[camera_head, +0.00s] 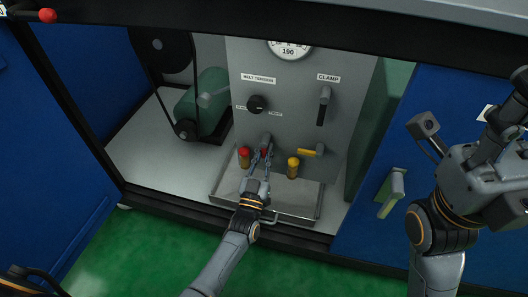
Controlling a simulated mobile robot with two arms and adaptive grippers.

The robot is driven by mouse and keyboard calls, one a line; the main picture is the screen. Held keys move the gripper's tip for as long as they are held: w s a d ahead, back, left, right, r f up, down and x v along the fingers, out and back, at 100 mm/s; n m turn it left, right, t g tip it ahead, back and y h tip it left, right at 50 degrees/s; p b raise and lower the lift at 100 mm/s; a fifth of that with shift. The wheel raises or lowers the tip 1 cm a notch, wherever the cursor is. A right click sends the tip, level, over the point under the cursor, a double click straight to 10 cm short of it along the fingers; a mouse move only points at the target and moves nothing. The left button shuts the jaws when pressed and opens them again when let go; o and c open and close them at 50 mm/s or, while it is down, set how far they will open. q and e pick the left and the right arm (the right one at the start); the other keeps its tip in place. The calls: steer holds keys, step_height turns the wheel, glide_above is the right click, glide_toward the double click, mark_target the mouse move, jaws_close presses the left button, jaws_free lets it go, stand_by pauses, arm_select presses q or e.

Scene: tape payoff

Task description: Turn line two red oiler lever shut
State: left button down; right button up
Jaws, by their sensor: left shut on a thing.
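Several small oilers stand low on the grey panel, above a metal tray. One has a red top (244,152) at the left, and another has a yellow top (293,162) at the right with a yellow lever (307,152) pointing left. My left gripper (264,153) reaches up from below between them. Its fingers are shut on a small red lever (264,152), mostly hidden by the fingers, in front of a grey valve body. No line number is legible there.
The metal tray (222,190) lies under the oilers. Above are the belt tension knob (257,104), the clamp handle (323,105) and a dial gauge (290,48). A belt and green motor (207,103) stand left. Blue doors (405,140) flank the opening.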

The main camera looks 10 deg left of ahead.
arm_select(q)
steer(key=c, duration=1.3)
jaws_free()
steer(key=shift+s+f, duration=0.1)
steer(key=shift+s, duration=0.05)
steer(key=v, duration=0.7)
steer(key=shift+s+f, duration=0.1)
